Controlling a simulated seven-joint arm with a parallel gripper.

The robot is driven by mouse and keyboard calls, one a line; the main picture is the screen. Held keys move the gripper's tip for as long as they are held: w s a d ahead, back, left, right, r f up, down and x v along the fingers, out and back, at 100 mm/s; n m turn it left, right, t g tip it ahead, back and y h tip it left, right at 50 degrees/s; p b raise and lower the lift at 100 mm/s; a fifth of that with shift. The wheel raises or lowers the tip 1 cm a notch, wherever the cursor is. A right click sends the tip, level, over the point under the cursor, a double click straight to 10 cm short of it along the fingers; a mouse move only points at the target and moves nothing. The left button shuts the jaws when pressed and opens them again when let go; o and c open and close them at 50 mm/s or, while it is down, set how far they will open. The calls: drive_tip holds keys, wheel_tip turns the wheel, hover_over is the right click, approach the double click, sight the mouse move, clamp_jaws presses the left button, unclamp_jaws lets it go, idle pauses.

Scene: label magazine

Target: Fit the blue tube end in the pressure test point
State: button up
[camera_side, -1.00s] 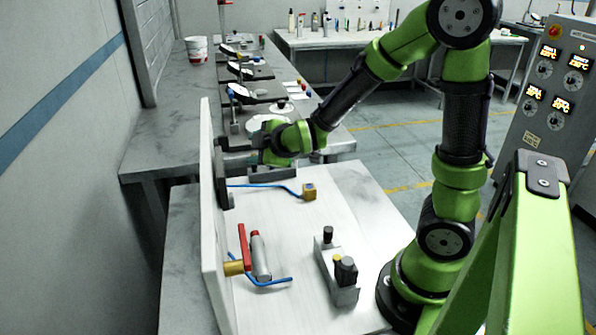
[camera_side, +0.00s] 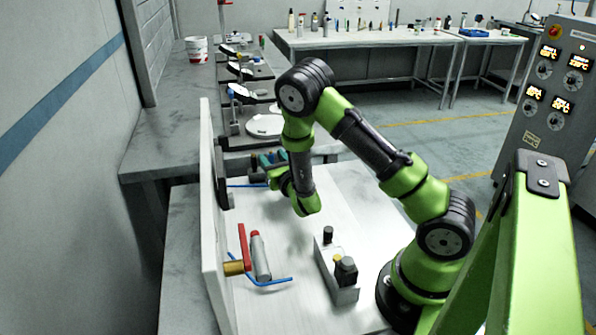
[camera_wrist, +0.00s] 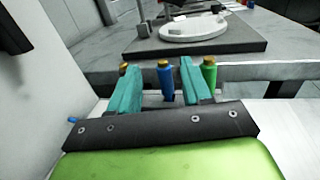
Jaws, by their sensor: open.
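My gripper (camera_wrist: 157,72) has two teal fingers, spread apart, with a gap between them in the wrist view. A blue cylinder with a brass top (camera_wrist: 165,82) shows in that gap; I see no contact. In the side view my gripper (camera_side: 268,160) is at the far end of the white board, partly hidden by my wrist. A thin blue tube (camera_side: 247,186) runs from the upright white panel toward my wrist, which hides its right part. A small blue bit (camera_wrist: 72,119) shows at the left in the wrist view. I cannot tell which part is the pressure test point.
A green cylinder (camera_wrist: 209,75) stands right of the blue one. The upright panel (camera_side: 208,200) bounds the left. A red-handled valve with a brass fitting (camera_side: 233,267), a grey cylinder (camera_side: 261,258) and another blue tube (camera_side: 268,282) are in front. A grey block with black knobs (camera_side: 343,290) stands near my base.

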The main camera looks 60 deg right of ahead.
sight(272, 155)
drive_tip(key=x, duration=0.4)
drive_tip(key=shift+w+d, duration=0.2)
drive_tip(key=shift+d, duration=0.15)
clamp_jaws()
